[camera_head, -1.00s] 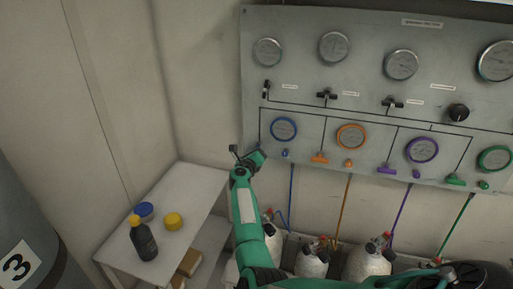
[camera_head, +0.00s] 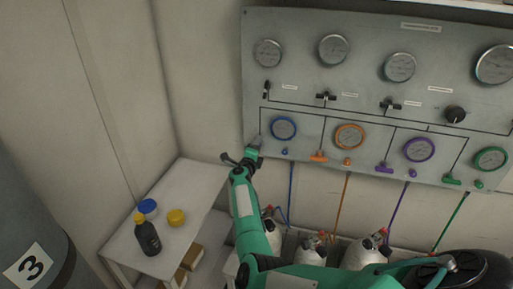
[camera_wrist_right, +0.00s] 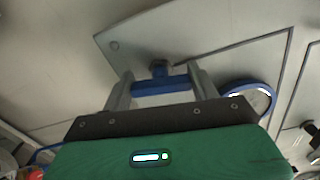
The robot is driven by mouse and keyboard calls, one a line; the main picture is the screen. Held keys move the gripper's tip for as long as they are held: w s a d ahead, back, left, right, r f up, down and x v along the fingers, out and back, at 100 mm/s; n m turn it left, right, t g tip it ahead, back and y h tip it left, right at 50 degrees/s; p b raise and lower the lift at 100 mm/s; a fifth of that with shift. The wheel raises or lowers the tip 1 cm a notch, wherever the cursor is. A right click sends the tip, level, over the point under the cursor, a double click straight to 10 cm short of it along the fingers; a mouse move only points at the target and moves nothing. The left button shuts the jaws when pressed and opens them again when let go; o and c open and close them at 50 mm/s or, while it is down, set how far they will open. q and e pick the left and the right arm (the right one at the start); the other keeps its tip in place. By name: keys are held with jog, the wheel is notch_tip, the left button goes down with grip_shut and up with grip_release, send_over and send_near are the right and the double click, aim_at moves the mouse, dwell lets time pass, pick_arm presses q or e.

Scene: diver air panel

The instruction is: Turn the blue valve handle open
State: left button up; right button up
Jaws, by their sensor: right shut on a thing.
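The blue valve handle (camera_wrist_right: 162,86) shows in the wrist view as a blue bar on a dark stem, at the lower left corner of the grey panel. My right gripper (camera_wrist_right: 158,92) is shut on it, with one grey finger at each end of the bar. In the head view my right gripper (camera_head: 255,145) is at the panel's lower left, left of the blue-ringed gauge (camera_head: 284,128), and it hides the handle. The blue-ringed gauge also shows in the wrist view (camera_wrist_right: 268,92). My left gripper is not in view.
The grey panel (camera_head: 350,105) carries more gauges, black valves and orange, purple and green handles to the right. Gas cylinders (camera_head: 313,250) stand below it. A white side table (camera_head: 190,180) holds a dark bottle (camera_head: 147,238) and two small round containers.

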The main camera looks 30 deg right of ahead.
dwell(0.5)
jog(key=o, duration=1)
